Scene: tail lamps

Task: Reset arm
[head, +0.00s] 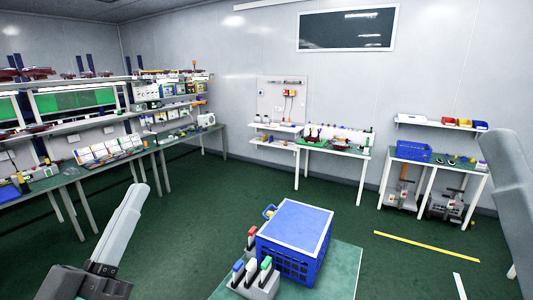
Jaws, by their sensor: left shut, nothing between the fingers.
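My left gripper (137,191) shows at the lower left. Its grey fingers are shut together and point up, with nothing between them. It is over the green floor, apart from the workbenches and left of the blue crate. My right gripper is not in view; a pale grey link at the right edge seems to be part of my right arm.
A blue crate (282,262) with a pale blue top stands on a green-topped table (345,268), beside a grey holder (262,287) with coloured-topped items. Workbenches (172,141) line the left. Another blue crate (413,151) sits on the right table. The floor between is open.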

